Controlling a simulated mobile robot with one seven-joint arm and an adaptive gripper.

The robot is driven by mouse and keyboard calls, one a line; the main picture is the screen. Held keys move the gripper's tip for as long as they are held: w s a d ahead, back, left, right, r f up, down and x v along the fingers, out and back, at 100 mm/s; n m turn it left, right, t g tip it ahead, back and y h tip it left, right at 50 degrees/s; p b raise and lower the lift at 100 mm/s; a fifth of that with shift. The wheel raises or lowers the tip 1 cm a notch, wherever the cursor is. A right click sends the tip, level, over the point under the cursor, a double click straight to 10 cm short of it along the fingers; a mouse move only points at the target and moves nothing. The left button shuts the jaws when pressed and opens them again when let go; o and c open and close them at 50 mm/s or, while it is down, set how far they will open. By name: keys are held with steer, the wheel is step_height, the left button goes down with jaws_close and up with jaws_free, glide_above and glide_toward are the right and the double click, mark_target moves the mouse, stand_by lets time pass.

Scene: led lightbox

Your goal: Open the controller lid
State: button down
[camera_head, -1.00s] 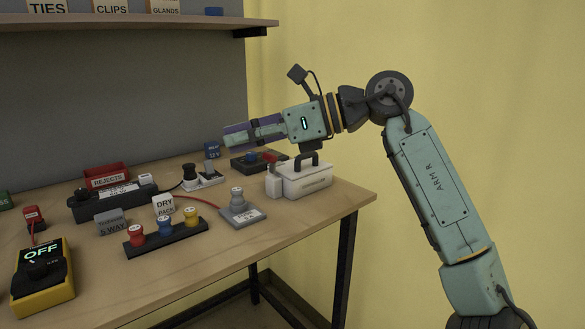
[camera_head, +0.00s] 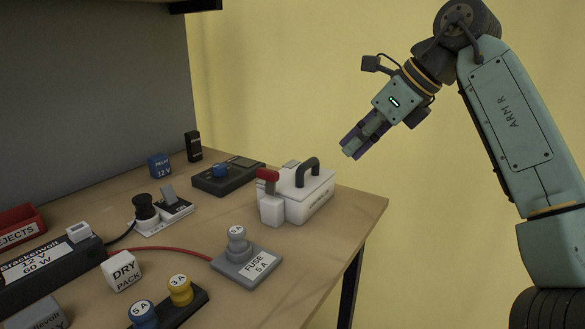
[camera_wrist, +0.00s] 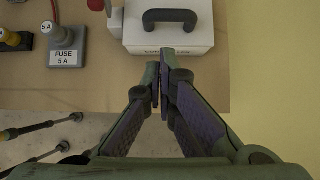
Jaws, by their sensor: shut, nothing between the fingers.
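The controller (camera_head: 312,196) is a white box with a black arched handle (camera_head: 308,172) on its lid, standing near the table's right end. The lid looks closed. A red-topped lever on a white block (camera_head: 269,205) stands at its left side. My gripper (camera_head: 347,151) is shut and empty, in the air above and to the right of the box, pointing down-left. In the wrist view my fingertips (camera_wrist: 159,68) are together just below the near edge of the controller (camera_wrist: 168,38) in the picture, with the handle (camera_wrist: 170,17) beyond them. I see no contact.
A grey fuse block (camera_head: 246,263) sits front-left of the controller. A dark box with a blue knob (camera_head: 228,176) stands behind it. A switch with a black plug (camera_head: 160,211) lies farther left. A red cable (camera_head: 160,251) crosses the table.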

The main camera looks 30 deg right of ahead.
mark_target(310, 185)
steer(key=x, duration=1)
steer(key=shift+w, duration=0.15)
steer(key=shift+a+r, duration=0.15)
steer(key=shift+r, duration=0.05)
